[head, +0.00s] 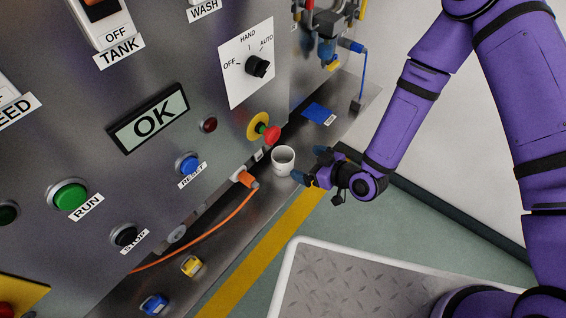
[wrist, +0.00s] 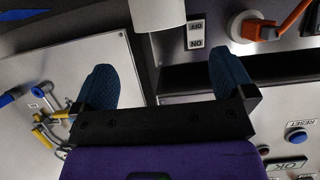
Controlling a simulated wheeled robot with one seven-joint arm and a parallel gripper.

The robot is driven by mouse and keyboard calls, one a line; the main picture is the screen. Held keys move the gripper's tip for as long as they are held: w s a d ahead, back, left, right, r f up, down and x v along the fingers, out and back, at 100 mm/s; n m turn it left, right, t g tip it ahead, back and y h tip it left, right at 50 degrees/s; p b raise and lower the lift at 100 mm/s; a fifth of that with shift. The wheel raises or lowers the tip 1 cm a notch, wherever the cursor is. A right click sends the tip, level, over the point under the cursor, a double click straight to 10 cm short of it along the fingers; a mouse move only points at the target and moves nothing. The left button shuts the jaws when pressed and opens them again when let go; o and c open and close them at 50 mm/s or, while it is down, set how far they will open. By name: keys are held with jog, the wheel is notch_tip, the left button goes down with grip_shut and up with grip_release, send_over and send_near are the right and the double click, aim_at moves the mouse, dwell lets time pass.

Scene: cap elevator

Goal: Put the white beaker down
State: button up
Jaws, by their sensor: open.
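The white beaker (head: 283,160) stands upright on the metal ledge (head: 232,220) at the foot of the control panel, just left of my gripper in the head view. My gripper (head: 312,166) is open, with its two blue fingertips spread and nothing between them. In the wrist view the beaker (wrist: 157,14) shows at the top edge, beyond and between the open fingertips (wrist: 160,75), apart from both.
A red emergency button (head: 272,133) sticks out above the beaker. An orange plug and cable (head: 246,179) lie left of it. A blue card (head: 318,113) lies behind on the ledge.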

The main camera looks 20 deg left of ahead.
aim_at(275, 153)
jog(key=x, duration=1)
jog(key=shift+f, duration=0.15)
jog(key=shift+c, duration=0.2)
jog(key=c, duration=1)
